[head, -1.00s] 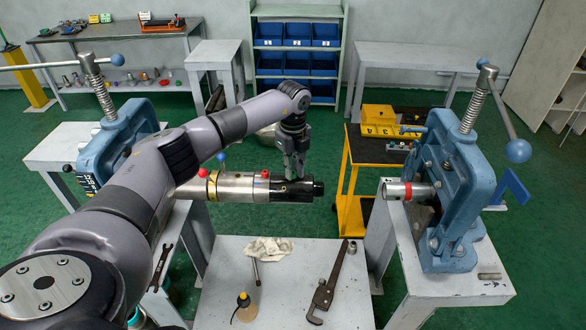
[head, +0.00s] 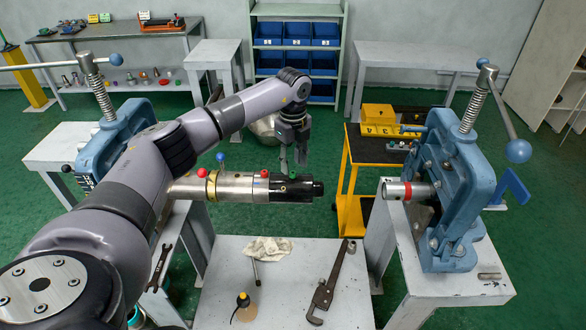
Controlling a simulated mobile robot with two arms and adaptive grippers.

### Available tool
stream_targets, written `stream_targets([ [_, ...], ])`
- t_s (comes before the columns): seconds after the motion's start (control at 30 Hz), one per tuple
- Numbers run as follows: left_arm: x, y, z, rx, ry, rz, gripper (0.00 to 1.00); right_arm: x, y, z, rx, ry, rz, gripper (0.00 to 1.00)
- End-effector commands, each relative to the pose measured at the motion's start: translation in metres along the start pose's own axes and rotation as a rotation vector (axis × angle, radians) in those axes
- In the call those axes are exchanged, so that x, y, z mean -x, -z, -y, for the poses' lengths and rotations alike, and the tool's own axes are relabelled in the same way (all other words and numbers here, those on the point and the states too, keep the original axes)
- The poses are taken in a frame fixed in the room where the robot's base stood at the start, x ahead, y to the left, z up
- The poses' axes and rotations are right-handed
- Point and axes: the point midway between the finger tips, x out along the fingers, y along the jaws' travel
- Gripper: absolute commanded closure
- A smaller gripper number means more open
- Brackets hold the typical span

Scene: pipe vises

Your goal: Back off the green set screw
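The green set screw (head: 293,176) shows as a small green spot on top of the black end piece (head: 295,189) of a horizontal pipe assembly. The silver body (head: 238,187) of that assembly carries red and blue knobs on top. My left gripper (head: 292,163) points down just above and around the screw area, its two fingers apart with a gap between them. I cannot tell whether a finger touches the black piece. My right gripper is not in view.
The left blue vise (head: 112,145) stands beside my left arm. The right blue vise (head: 455,190) holds a pipe stub with a red band (head: 408,190). A low table (head: 280,300) carries a wrench (head: 330,285) and a rag (head: 267,248). A yellow cart (head: 350,190) stands behind.

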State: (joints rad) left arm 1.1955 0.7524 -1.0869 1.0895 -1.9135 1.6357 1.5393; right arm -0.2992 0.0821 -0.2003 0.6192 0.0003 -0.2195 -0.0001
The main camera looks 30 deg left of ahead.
Motion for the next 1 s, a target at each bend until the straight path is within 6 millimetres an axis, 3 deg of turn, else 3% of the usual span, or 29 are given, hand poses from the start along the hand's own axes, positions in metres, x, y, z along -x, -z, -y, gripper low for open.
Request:
stream_targets([
  [0.2, 0.05, 0.0, 0.001, 0.0, 0.004, -0.001, 0.64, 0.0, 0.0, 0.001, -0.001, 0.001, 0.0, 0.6],
  [0.4, 0.078, 0.0, 0.001, 0.0, 0.001, -0.001, 0.64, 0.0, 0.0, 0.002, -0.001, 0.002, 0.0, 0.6],
  [1.0, 0.087, 0.001, 0.0, -0.001, -0.001, -0.002, 0.64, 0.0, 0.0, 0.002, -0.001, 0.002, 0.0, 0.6],
])
